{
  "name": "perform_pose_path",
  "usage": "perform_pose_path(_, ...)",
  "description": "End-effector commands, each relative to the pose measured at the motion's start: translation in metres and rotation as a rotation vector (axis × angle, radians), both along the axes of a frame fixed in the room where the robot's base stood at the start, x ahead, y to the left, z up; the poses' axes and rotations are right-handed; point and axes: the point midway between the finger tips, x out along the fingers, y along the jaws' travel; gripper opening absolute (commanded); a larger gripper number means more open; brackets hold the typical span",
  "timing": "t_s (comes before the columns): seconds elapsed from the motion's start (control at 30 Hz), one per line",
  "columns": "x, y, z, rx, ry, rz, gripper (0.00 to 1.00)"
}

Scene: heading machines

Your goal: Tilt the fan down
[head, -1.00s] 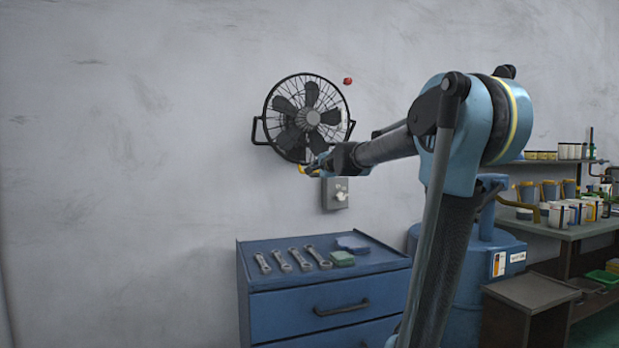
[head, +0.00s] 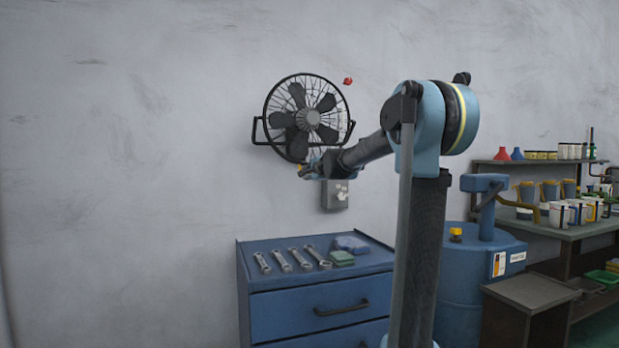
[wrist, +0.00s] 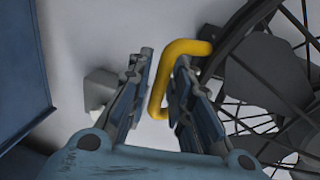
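The black wall fan (head: 307,118) hangs on the wall in a bracket, its face roughly toward the head camera. Its cage and spokes fill the right side of the wrist view (wrist: 275,85). A yellow bent handle (wrist: 185,47) sits at the cage's lower edge. My gripper (head: 308,172) is at the fan's lower edge. In the wrist view its two fingers (wrist: 163,65) are apart, with the upright part of the handle between them. A gap shows beside the handle, so the fingers do not look closed on it.
A grey switch box (head: 334,195) is on the wall just below my gripper. A blue drawer cabinet (head: 325,290) with wrenches and cloths stands below. A blue drum (head: 470,290) and a shelf (head: 565,232) of pots are at the right. The wall left of the fan is clear.

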Motion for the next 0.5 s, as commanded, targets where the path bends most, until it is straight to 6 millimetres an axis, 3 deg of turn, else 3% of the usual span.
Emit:
perform_pose_path(0.1,-0.0002,-0.0001,0.0,0.0,0.0,0.0,0.17)
perform_pose_path(0.2,-0.0002,-0.0001,0.0,0.0,0.0,0.0,0.0)
perform_pose_path(0.5,0.0053,0.0018,-0.0007,0.0,0.001,0.001,0.0)
